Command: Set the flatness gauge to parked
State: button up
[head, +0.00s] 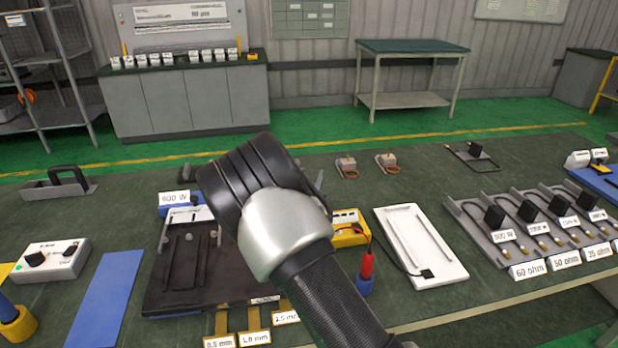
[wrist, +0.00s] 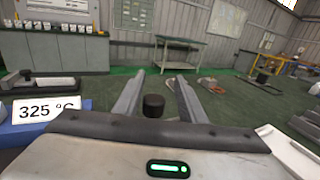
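No part is labelled as the flatness gauge, so I cannot tell for certain which one it is. A dark press-like fixture (head: 172,285) with upright ribs and a pale bar (head: 190,214) across its back stands left of my arm. In the wrist view a short black knob (wrist: 153,105) stands between the fingers of my gripper (wrist: 161,76), with a gap on each side. The fingers are spread and hold nothing. In the head view my wrist hides the fixture's right part, the knob and most of the fingers.
A blue block with a white display (head: 174,197) stands behind the fixture, close left of my wrist. A yellow meter (head: 349,228) and a white tray (head: 420,245) lie to the right. A control box (head: 50,259) and blue strip (head: 103,288) lie left.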

jog(key=shift+a, duration=0.1)
jog(key=s+a, duration=0.3)
jog(key=s, duration=1.4)
jog(key=shift+a+p, duration=0.15)
jog(key=shift+p, duration=0.3)
